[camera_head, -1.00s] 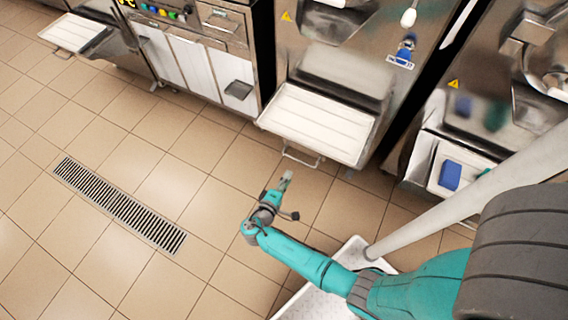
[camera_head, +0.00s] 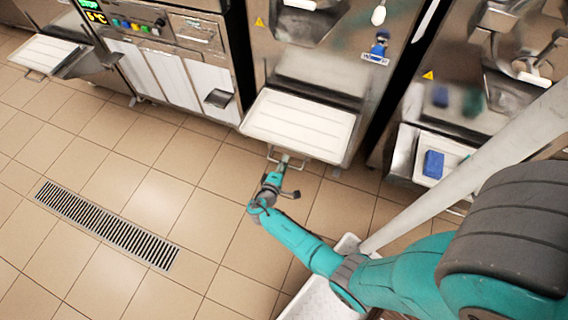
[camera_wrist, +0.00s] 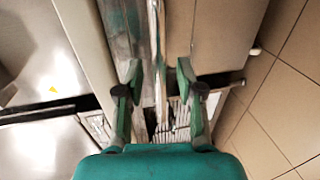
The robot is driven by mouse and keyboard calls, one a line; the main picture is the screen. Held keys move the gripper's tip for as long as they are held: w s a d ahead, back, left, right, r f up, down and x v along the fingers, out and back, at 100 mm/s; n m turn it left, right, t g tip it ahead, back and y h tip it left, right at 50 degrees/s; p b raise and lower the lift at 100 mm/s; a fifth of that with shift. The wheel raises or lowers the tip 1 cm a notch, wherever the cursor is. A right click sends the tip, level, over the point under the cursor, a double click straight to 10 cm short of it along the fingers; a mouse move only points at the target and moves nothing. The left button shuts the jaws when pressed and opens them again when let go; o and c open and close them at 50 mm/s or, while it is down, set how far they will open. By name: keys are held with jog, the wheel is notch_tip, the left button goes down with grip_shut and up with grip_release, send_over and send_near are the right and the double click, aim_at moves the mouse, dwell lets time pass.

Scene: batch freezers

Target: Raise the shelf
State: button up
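The shelf (camera_head: 300,125) is a white, ribbed tray with a metal rim, sticking out low from the front of the middle freezer. A thin metal handle (camera_head: 273,155) loops from its front edge. My gripper (camera_head: 285,159) is at this handle, just below the shelf's front edge. In the wrist view my gripper (camera_wrist: 158,72) has its two fingers apart, with a narrow metal strip running between them. I cannot tell whether either finger touches the handle. The shelf's pale edge (camera_wrist: 85,40) seems to show left of the fingers.
The middle freezer (camera_head: 315,75) stands behind the shelf. Another freezer (camera_head: 470,90) at right has a low tray with a blue block (camera_head: 433,164). A second white shelf (camera_head: 42,53) sticks out at far left. A floor drain (camera_head: 105,225) lies in clear tiled floor.

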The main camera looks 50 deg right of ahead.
grip_shut()
notch_tip(320, 180, up, 13)
jog(key=shift+w+f, duration=0.1)
jog(key=shift+f, duration=0.1)
dwell(0.5)
jog(key=shift+c, duration=0.4)
grip_release()
jog(key=shift+r, duration=0.1)
jog(key=shift+o, duration=0.4)
